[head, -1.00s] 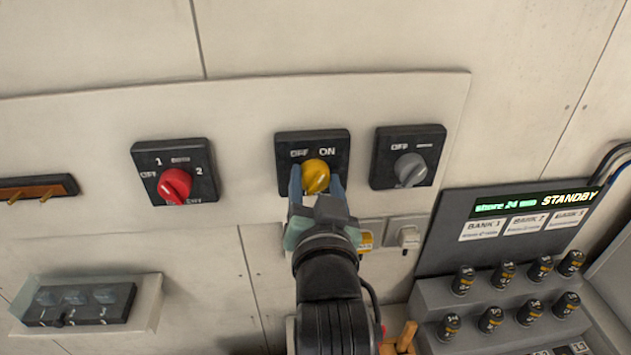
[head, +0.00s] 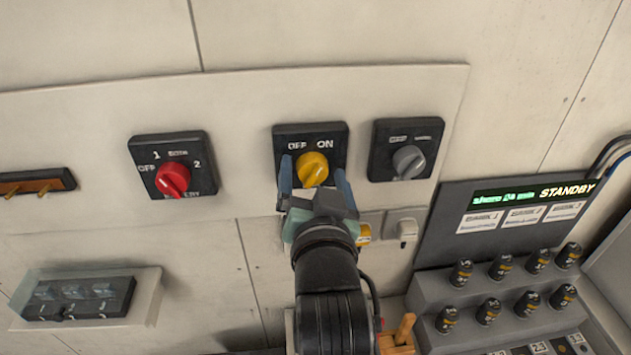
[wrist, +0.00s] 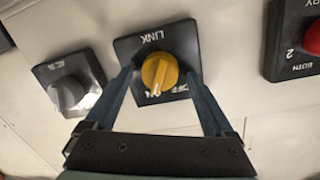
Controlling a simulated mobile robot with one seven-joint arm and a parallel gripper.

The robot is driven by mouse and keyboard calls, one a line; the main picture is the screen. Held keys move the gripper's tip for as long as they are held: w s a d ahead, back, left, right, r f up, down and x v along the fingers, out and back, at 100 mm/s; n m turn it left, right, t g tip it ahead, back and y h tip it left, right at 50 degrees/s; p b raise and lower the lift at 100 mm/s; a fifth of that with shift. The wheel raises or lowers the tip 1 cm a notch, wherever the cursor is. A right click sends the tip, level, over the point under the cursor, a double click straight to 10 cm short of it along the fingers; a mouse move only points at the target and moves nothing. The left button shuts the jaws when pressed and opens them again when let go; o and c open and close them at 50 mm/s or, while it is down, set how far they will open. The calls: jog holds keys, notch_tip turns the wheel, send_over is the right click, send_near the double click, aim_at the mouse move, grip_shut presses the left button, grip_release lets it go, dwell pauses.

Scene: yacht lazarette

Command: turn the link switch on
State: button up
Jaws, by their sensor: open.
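The link switch is a yellow rotary knob (head: 312,169) on a black square plate with OFF and ON printed above it in the head view. The wrist view shows the same knob (wrist: 159,73) upside down, with LINK on its plate. My gripper (head: 314,178) is open, with one blue finger on each side of the knob. In the wrist view the gripper (wrist: 159,80) shows a gap between each finger and the knob, so it is not gripped. The knob's ridge lies near the OFF and ON marks in the wrist view; I cannot tell its exact setting.
A grey rotary switch (head: 408,161) is close on the right and a red one (head: 173,180) is to the left. A white socket with a plug (head: 406,229) sits below right. A console (head: 480,215) reading STANDBY, with several black knobs, stands at the right.

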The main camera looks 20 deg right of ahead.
jog(key=p+v, duration=0.5)
jog(key=v, duration=0.8)
dwell(0.6)
